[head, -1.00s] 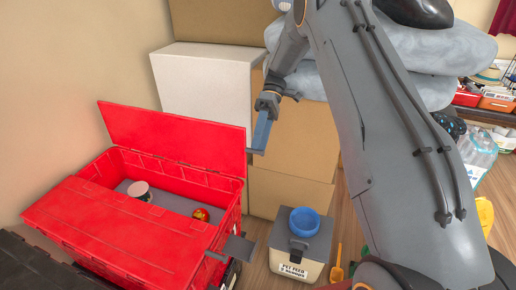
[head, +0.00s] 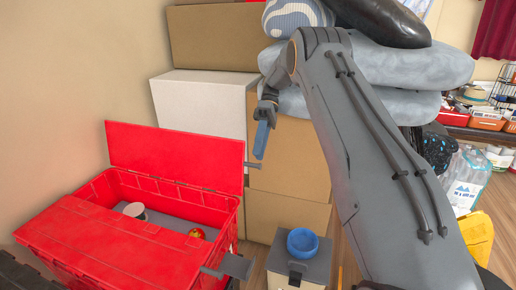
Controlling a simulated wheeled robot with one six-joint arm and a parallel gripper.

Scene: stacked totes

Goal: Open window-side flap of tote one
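The red tote (head: 210,275) stands at the left with its top partly open. Its far flap (head: 170,155) stands raised, leaning back near the wall and the white box. Its near flap (head: 105,250) lies flat over the front part of the opening. A grey tab (head: 238,266) sticks out from the near flap's right end, and a similar one (head: 252,165) from the raised flap.
A white-and-dark cup (head: 135,211) and a red ball-like item (head: 196,233) lie inside the tote. Cardboard boxes (head: 292,160) and a white box (head: 200,105) are stacked behind. Grey cushions (head: 410,65) are piled beyond my arm.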

